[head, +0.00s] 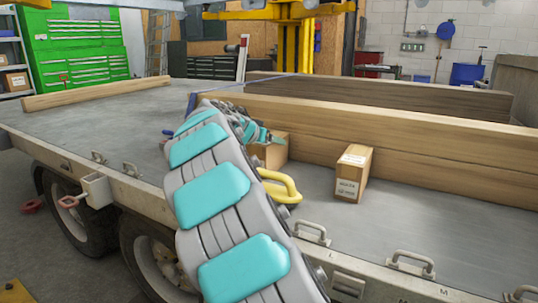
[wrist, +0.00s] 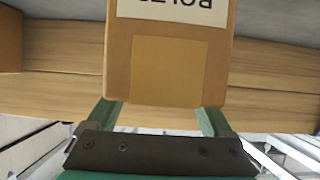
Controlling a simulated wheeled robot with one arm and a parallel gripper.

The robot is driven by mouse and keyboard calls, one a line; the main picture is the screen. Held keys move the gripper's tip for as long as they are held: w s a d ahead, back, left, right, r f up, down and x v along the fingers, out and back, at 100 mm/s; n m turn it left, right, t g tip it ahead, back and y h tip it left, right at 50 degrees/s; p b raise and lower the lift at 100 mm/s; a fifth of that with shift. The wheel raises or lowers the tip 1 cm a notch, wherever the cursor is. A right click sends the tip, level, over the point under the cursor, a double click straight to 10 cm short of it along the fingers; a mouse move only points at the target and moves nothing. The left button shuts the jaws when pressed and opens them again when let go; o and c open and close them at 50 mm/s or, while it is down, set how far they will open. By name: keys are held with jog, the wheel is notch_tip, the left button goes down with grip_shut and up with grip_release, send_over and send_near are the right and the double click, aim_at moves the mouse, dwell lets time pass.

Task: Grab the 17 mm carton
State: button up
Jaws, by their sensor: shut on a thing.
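In the wrist view a brown carton (wrist: 168,70) fills the middle, with a tan patch and a white label reading upside down, cut off by the top edge. My gripper (wrist: 161,116) has its green fingers against the carton's two sides and is shut on it. In the head view this carton (head: 272,152) is partly hidden behind my gripper (head: 258,136), in front of the wooden beam. I cannot tell whether it is clear of the bed. The size on its label is not readable. A second carton (head: 353,174) with a white label stands upright to the right.
Long wooden beams (head: 420,150) lie behind the cartons on the grey trailer bed (head: 420,215). A yellow hook-like thing (head: 284,188) sits beside my arm. Metal handles (head: 411,262) line the near edge. The bed's left part is mostly clear. Another brown carton (wrist: 10,40) shows at the wrist view's left edge.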

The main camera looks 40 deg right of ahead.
grip_shut()
jog(key=shift+r, duration=0.2)
